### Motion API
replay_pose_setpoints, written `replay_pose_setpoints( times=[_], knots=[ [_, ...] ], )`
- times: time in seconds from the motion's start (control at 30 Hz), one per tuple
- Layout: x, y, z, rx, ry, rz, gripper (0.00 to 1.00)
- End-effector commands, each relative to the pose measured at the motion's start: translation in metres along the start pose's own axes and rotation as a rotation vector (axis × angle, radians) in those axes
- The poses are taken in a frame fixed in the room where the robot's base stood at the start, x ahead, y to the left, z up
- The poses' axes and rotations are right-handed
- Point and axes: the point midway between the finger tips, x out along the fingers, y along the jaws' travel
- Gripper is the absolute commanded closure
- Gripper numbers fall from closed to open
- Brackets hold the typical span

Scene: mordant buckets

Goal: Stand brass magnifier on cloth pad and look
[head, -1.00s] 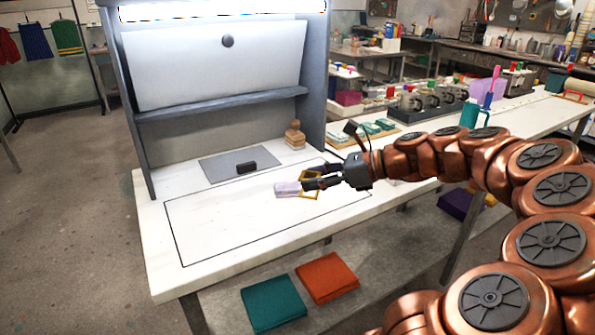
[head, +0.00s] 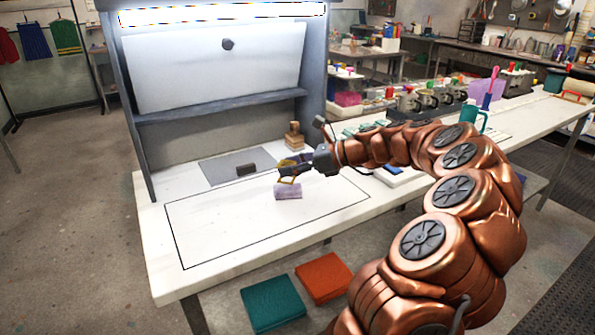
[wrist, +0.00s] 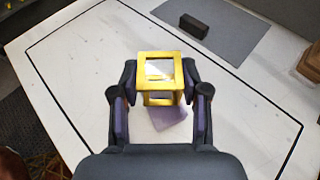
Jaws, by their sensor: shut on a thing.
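The brass magnifier (head: 289,179) is a small gold folding frame with a square window. My gripper (head: 291,170) is shut on it, with one finger on each side in the wrist view (wrist: 160,90). The cloth pad (head: 288,193) is a small lilac block lying inside the black outline on the white table. In the wrist view the pad (wrist: 168,117) shows below and partly behind the magnifier (wrist: 160,85). The magnifier appears over the pad's far part; I cannot tell whether they touch.
A grey mat (head: 222,165) with a dark block (head: 246,169) lies behind the pad, under the booth shelf. A wooden stamp-like piece (head: 294,136) stands at the back right. Teal (head: 274,303) and orange (head: 323,277) folded cloths lie lower in front. The outlined area's left is clear.

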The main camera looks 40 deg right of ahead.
Motion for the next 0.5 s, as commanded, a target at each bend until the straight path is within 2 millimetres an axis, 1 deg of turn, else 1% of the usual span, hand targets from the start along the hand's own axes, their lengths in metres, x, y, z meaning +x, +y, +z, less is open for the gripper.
replay_pose_setpoints(
  times=[0.1,0.17,0.5],
  knots=[
    [0.006,0.002,-0.014,0.004,-0.002,0.004,0.91],
    [0.008,0.002,-0.019,0.004,-0.002,0.003,0.91],
    [0.008,0.001,-0.022,0.002,-0.001,0.0,0.91]
  ],
)
